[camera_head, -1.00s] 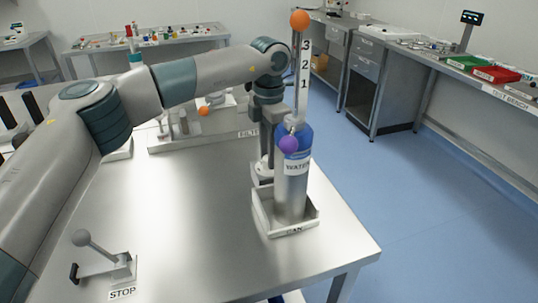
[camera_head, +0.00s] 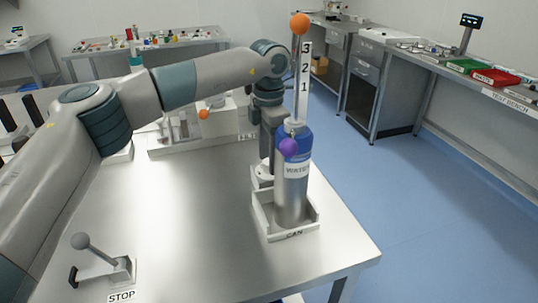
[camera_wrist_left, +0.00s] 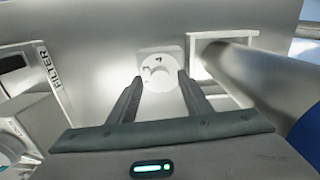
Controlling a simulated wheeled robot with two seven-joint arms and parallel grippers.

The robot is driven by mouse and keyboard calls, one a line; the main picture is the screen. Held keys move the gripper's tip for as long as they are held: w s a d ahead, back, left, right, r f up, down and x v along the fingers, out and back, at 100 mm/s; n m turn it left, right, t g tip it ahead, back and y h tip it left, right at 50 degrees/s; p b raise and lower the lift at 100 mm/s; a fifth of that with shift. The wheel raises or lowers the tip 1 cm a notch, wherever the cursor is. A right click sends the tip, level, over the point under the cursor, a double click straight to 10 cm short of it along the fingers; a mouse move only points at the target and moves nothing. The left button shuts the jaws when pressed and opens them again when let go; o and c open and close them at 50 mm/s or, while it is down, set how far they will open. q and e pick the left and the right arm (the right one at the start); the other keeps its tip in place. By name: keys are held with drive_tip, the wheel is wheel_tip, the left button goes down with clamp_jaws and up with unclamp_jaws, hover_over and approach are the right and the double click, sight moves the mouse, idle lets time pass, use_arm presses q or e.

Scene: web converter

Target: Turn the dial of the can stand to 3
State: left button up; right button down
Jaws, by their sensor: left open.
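The can stand (camera_head: 258,222) is a white tray labelled CAN near the table's right edge. It holds an upright grey can (camera_head: 291,200) with a blue top and a WATER label. In the left wrist view, a white dial (camera_wrist_left: 157,72) with dark marks sits beside the stand's frame; its setting is too small to read. My left gripper (camera_wrist_left: 160,78) is open, with one finger on each side of the dial; I cannot tell whether they touch it. In the head view, my left gripper (camera_head: 268,150) points down behind the can, which partly hides it. My right gripper is not seen.
A scale post (camera_head: 304,75) marked 3, 2, 1 rises behind the can, with an orange ball (camera_head: 299,23) on top. A STOP lever (camera_head: 98,258) stands front left. The table middle is clear.

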use_arm(q)
drive_tip(key=shift+r, duration=0.1)
drive_tip(key=shift+r, duration=0.55)
wheel_tip(320, 180, up, 16)
drive_tip(key=b, duration=0.1)
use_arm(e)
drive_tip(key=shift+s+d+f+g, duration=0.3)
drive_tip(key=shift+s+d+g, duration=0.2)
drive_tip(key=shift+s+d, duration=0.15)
use_arm(q)
drive_tip(key=shift+r, duration=0.1)
